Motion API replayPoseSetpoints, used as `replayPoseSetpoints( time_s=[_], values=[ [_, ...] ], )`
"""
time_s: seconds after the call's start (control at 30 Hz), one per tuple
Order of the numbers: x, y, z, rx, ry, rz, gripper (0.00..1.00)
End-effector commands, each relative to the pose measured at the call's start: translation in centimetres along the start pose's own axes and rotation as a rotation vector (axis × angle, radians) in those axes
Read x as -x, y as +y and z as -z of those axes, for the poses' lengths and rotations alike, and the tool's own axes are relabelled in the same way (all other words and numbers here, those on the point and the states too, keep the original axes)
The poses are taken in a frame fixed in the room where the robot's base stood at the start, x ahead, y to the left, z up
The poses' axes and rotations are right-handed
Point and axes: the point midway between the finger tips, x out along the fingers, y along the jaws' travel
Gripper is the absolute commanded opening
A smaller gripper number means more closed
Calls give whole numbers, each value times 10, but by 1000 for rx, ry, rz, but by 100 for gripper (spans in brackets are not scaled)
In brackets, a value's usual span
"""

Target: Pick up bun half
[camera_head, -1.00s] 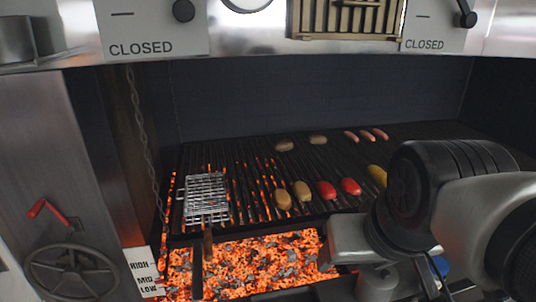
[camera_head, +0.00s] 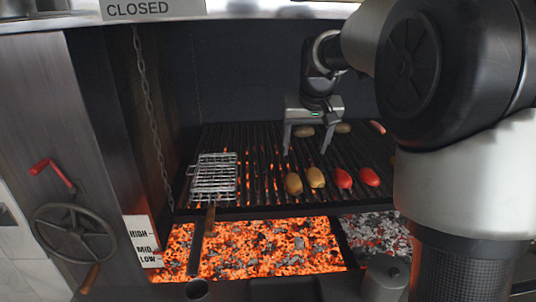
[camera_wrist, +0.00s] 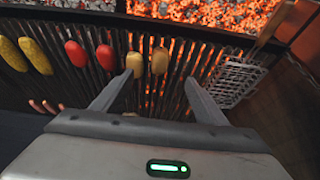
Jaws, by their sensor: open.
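Two tan oval pieces, one on the left (camera_head: 293,183) and one on the right (camera_head: 315,177), lie side by side near the grill's front. Two paler oval pieces (camera_head: 304,131) (camera_head: 343,128) lie farther back. I cannot tell for sure which are bun halves. My gripper (camera_head: 305,151) hangs over the grate, fingers down, open and empty, behind the front pair. In the wrist view the front pair (camera_wrist: 134,64) (camera_wrist: 159,61) shows ahead of my gripper (camera_wrist: 160,78), the left finger overlapping one piece. The back pair is not clear there.
Two red pieces (camera_head: 342,178) (camera_head: 369,176) lie right of the front pair. Yellow pieces (camera_wrist: 35,55) and sausages (camera_wrist: 45,106) lie beyond. A wire basket (camera_head: 213,178) with a handle sits at left. Glowing coals (camera_head: 260,250) lie below the grate's front.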

Motion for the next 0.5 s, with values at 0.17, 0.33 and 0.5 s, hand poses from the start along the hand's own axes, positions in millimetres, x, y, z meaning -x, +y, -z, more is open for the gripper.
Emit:
replayPoseSetpoints(
  time_s=[0.17,0.33,0.5],
  values=[
    [-25,0,14,0,-7,0,67],
    [-52,0,13,0,-10,-1,67],
    [-90,0,13,0,-11,-1,67]
  ],
)
